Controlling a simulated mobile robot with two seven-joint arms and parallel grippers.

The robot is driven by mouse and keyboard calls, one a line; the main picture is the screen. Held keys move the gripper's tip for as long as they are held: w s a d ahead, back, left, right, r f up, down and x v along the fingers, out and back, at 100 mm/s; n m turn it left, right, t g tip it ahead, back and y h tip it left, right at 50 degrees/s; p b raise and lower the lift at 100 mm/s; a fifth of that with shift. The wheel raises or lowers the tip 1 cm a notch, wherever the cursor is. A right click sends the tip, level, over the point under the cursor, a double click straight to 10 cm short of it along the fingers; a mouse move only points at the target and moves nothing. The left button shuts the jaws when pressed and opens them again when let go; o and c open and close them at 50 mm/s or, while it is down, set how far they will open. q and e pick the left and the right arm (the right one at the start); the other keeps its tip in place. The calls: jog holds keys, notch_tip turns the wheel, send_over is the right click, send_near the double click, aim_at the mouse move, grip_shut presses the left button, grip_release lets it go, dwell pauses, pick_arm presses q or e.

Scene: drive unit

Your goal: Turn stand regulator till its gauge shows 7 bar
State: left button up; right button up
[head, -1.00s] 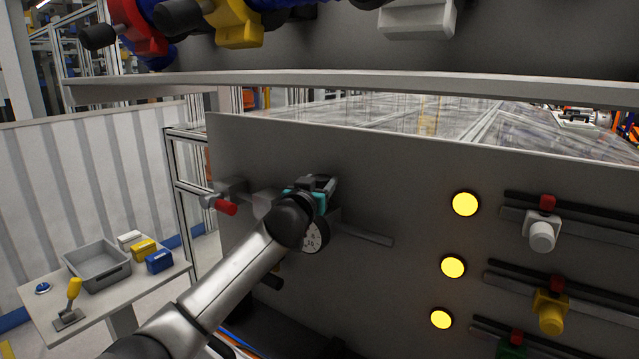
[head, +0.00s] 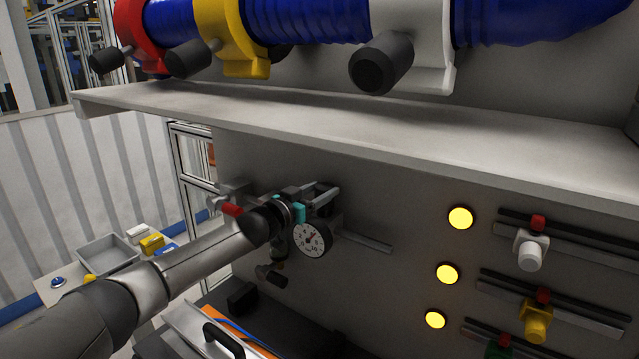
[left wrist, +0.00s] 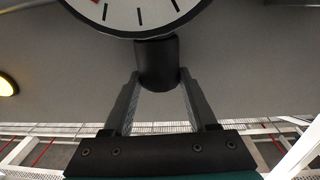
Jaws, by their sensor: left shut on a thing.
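The stand regulator's gauge (head: 310,239) is a white round dial with black marks and a red needle, on the grey panel in the head view. The needle points toward the upper right there, but its exact reading is too small to tell. The lower part of the dial also shows at the top of the left wrist view (left wrist: 140,14). Below it is the black regulator knob (left wrist: 157,62). My left gripper (head: 322,196) is at the regulator, beside the gauge, and its two fingers (left wrist: 158,85) are shut on the knob. My right gripper is out of view.
A white shelf (head: 330,120) juts out above my left arm. A red-handled valve (head: 232,210) is left of the regulator. Yellow lamps (head: 460,218) and sliding clamps (head: 531,252) are on the panel's right side. A grey bin (head: 108,255) stands on a side table.

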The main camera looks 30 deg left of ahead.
pick_arm(q)
jog(key=shift+d+h+p, duration=0.15)
jog(key=shift+h+p, duration=0.15)
jog(key=o, duration=1.4)
jog(key=shift+c, duration=0.2)
jog(key=shift+s+a, duration=0.1)
jog(key=shift+a, duration=0.1)
jog(key=shift+s+a+f, duration=0.15)
jog(key=shift+s, duration=0.4)
jog(key=b+v, duration=0.3)
jog(key=v, duration=1)
jog(key=shift+s, duration=0.4)
